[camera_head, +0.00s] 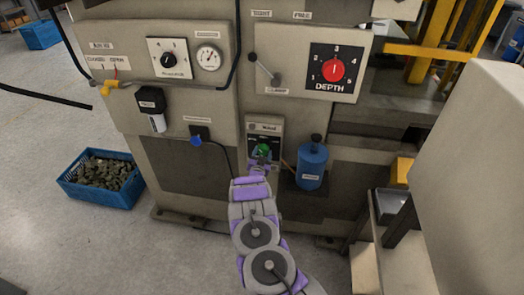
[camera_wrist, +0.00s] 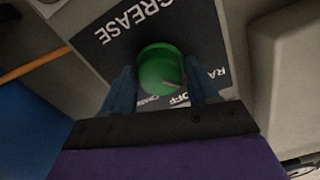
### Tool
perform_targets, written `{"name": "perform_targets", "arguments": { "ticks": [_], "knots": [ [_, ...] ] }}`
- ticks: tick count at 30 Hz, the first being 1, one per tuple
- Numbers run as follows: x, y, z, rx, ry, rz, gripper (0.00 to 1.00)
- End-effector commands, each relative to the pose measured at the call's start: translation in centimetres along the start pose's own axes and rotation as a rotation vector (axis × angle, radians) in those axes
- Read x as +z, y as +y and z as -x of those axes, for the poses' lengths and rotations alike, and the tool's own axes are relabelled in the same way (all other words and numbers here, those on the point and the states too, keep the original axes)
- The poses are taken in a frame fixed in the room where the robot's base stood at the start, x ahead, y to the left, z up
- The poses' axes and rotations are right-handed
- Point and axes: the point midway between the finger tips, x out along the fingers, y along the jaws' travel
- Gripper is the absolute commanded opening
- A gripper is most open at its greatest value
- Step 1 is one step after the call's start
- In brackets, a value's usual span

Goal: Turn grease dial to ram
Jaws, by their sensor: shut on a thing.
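The green grease dial (camera_head: 264,149) sits on a small dark panel low on the machine's front. In the wrist view, the dial (camera_wrist: 160,68) shows large against the dark plate (camera_wrist: 118,38) lettered GREASE. An OFF label shows below right of the dial, and a partly hidden label starting "RA" shows further right. A pale mark on the dial's lower right points roughly towards OFF. My gripper (camera_head: 261,161) reaches the panel from below. In the wrist view, its two fingers are shut on the dial, one on each side. The labels below the dial are partly covered by the fingers.
A blue canister (camera_head: 312,163) stands close to the right of the panel. A blue plug (camera_head: 197,141) with a cable is to the left. Above are a lever (camera_head: 265,70) and the red DEPTH knob (camera_head: 333,70). A blue crate (camera_head: 102,178) lies on the floor at left.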

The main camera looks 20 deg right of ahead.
Motion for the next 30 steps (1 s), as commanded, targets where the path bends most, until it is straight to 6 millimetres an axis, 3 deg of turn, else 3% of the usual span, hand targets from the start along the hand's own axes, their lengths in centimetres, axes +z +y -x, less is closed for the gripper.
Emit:
{"name": "perform_targets", "arguments": {
  "ticks": [12, 30],
  "knots": [
    [0.30, 0.04, 0.10, -0.001, -0.008, 0.255, 0.28],
    [0.35, 0.03, 0.08, -0.001, -0.007, 0.318, 0.28]
  ]
}}
